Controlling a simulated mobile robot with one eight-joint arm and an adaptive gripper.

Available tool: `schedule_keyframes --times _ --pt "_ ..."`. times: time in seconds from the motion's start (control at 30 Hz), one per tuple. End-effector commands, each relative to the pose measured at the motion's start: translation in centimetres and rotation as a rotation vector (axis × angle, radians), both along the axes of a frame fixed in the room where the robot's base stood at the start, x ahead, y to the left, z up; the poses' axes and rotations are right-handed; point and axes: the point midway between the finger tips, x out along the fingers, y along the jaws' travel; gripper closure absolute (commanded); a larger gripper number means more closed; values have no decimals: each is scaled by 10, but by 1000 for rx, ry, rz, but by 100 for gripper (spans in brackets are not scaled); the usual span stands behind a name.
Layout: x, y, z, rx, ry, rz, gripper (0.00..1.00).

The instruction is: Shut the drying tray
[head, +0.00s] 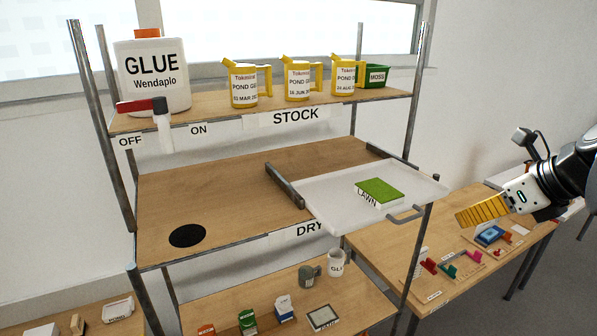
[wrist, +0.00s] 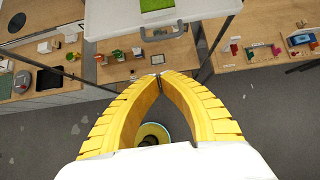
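The drying tray (head: 330,205) is a flat white tray slid well out of the middle shelf, past its front edge above the DRY label (head: 309,229). A green LAWN block (head: 379,192) lies on it. The tray's grey handle (head: 406,214) is at its front edge; in the wrist view the handle (wrist: 160,31) is ahead of my fingertips, with the white tray (wrist: 215,8) at the top. My gripper (head: 460,219) has yellow fingers and is right of the handle, apart from it. In the wrist view the fingertips of my gripper (wrist: 157,77) meet, with nothing between them.
Dark rails (head: 284,186) flank the tray. A metal post (head: 420,240) stands close to the handle. The glue jug (head: 152,75) and yellow cans (head: 298,80) are on the upper shelf. Small items fill the lower shelf. A side table (head: 375,245) with coloured parts is at right.

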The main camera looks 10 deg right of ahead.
Motion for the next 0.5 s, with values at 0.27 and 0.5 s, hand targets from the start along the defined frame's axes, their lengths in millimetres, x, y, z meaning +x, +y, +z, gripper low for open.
schedule_keyframes --times 0.27,0.5 --pt "25 10 -31 1 0 3 100" --pt "56 22 -71 0 1 4 100"
